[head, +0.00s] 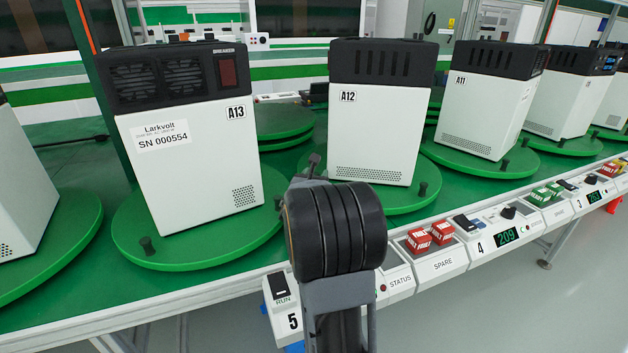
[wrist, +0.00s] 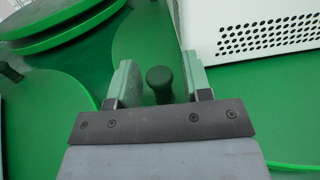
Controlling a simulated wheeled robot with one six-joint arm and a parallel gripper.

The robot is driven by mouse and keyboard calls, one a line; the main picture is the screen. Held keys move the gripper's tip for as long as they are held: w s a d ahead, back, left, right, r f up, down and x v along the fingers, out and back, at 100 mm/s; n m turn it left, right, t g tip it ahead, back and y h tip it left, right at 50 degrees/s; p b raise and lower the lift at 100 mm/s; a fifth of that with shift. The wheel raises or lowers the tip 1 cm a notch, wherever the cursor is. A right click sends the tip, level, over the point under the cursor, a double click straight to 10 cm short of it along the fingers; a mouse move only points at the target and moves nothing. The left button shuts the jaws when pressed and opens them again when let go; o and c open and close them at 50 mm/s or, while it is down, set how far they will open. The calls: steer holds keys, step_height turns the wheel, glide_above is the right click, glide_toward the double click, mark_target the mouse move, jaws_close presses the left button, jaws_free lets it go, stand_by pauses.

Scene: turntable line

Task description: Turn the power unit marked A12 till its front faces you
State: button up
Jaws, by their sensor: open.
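The power unit A12 (head: 378,130) is a white box with a black slotted top, upright on a green turntable (head: 398,203). The side towards me carries the A12 label and a low perforated grille; no display shows on it. A black peg (head: 423,188) stands on the turntable's right rim. In the wrist view my gripper (wrist: 160,66) is open, its fingers on either side of another black peg (wrist: 160,84). A white perforated box (wrist: 262,35), apparently A12, is close by on the right. I cannot tell whether the fingers touch the peg. In the head view my wrist mostly hides the gripper.
Unit A13 (head: 190,150) stands on its turntable (head: 135,225) to the left, and A11 (head: 487,105) on one to the right. A control strip (head: 442,262) with switches and red FAULT blocks (head: 419,240) runs along the front edge.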

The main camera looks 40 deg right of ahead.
steer(key=p+v, duration=0.1)
steer(key=v, duration=1.1)
steer(key=shift+a+r+p, duration=0.1)
steer(key=shift+a+p, duration=0.1)
steer(key=shift+p, duration=0.1)
steer(key=shift+s+a, duration=0.45)
steer(key=shift+a, duration=0.15)
steer(key=shift+c, duration=0.4)
